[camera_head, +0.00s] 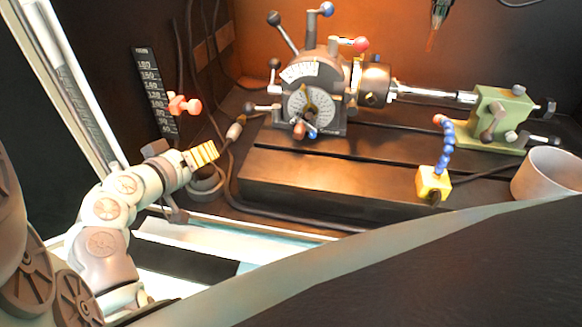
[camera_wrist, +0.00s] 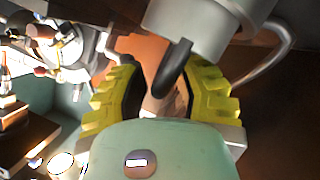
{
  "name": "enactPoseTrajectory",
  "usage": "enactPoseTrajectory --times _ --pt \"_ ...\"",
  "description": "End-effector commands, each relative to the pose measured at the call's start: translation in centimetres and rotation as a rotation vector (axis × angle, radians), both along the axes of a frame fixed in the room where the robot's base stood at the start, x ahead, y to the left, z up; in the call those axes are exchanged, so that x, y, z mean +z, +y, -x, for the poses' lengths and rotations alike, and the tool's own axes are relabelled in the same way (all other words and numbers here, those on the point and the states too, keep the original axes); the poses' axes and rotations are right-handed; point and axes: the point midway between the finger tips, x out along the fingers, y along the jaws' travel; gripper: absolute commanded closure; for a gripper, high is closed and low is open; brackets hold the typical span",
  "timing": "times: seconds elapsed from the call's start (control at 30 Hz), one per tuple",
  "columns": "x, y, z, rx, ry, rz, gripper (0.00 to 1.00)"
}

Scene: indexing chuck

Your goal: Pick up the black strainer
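My gripper (camera_head: 203,155) has yellow ribbed fingers and reaches in from the left in the head view. In the wrist view the fingers (camera_wrist: 163,72) stand apart with a gap between them. A black rounded piece (camera_wrist: 174,68) on a grey cylinder (camera_wrist: 200,25) reaches into the view between the fingertips; I cannot tell whether it touches them. A low, dark grey round thing (camera_head: 207,187) lies just below the fingers in the head view. I cannot tell for sure which of these is the black strainer.
The indexing chuck (camera_head: 310,100) and a green tailstock (camera_head: 500,118) stand on a dark slotted table (camera_head: 310,182). A blue jointed hose (camera_head: 446,150) on a yellow base and a grey cup (camera_head: 548,172) are at right. Cables run behind my gripper.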

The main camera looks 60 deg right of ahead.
Motion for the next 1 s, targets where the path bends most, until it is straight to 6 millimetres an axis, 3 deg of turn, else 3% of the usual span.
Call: enactPoseTrajectory --times 0.2,0.23,0.57,1.0 --pt "-0.1 -0.16 0.14 -0.005 0.001 -0.001 0.71" --pt "-0.1 -0.16 0.14 -0.005 0.002 -0.001 0.66" --pt "-0.07 -0.12 0.08 -0.003 0.001 0.0 1.0" --pt "-0.08 -0.06 0.03 0.0 0.001 -0.001 1.0"
